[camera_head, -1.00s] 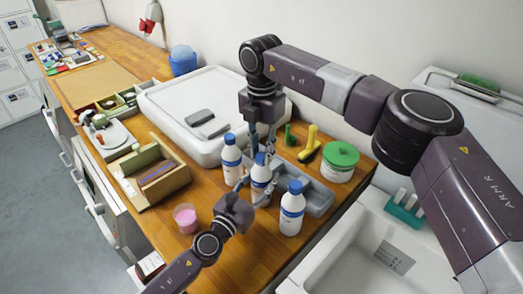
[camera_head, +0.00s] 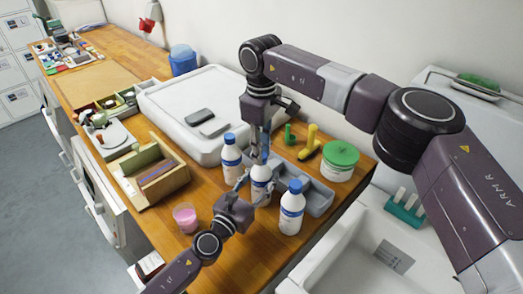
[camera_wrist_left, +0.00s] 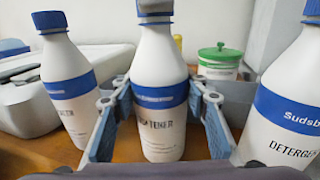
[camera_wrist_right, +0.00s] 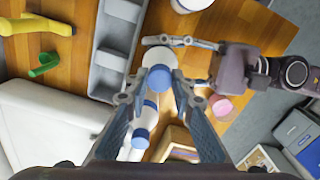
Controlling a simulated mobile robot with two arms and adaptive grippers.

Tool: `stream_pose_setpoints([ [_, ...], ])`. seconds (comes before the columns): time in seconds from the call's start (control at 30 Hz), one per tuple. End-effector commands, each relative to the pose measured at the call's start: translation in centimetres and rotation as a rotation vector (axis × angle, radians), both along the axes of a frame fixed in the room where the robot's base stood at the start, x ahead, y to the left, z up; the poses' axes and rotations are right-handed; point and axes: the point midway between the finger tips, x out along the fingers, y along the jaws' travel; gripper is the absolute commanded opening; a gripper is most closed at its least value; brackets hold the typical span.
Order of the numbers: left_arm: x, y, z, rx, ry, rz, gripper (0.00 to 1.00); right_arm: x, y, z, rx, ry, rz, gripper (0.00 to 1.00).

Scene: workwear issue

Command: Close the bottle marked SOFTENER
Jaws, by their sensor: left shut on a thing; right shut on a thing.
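The SOFTENER bottle (camera_wrist_left: 160,85) stands upright, white with a blue band. Its label, ending in "TENER", shows in the left wrist view; the bottle is also in the head view (camera_head: 260,174). My left gripper (camera_head: 258,187) is shut around its body from the near side. A blue cap (camera_wrist_left: 155,8) sits at the top of its neck and shows from above in the right wrist view (camera_wrist_right: 159,77). My right gripper (camera_head: 263,152) points down and is shut on the cap. Whether the cap is fully seated cannot be told.
A DETERGENT bottle (camera_head: 291,210) stands close on the right, another blue-capped bottle (camera_head: 231,158) on the left. A grey tray (camera_head: 319,197) lies behind. A pink cup (camera_head: 185,216) is in front left. A green-lidded jar (camera_head: 340,162) stands behind right, near the sink (camera_head: 345,255).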

Motion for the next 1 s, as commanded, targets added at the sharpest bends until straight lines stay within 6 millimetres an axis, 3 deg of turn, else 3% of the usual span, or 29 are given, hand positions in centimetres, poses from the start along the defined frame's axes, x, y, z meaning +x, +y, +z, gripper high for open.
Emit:
stream_pose_setpoints([
  [0.17,-0.1,-0.1,0.0,0.001,0.0,-0.003,0.0,0.1,0.1,0.1,0.002,-0.003,0.002,0.15],
  [0.2,-0.1,-0.1,0.0,0.001,0.0,-0.003,0.0,0.1,0.1,0.1,0.002,-0.003,0.002,0.25],
  [0.37,-0.1,-0.1,0.0,0.001,0.0,-0.003,0.0,0.1,0.0,0.1,0.001,-0.002,0.003,0.4],
  [0.67,0.0,-0.1,0.0,0.0,0.0,-0.001,0.0,0.0,0.0,0.2,0.0,-0.001,0.004,0.4],
  [1.0,0.0,0.0,0.0,0.0,0.0,-0.001,0.0,0.1,0.0,4.2,0.002,-0.003,0.003,0.4],
])
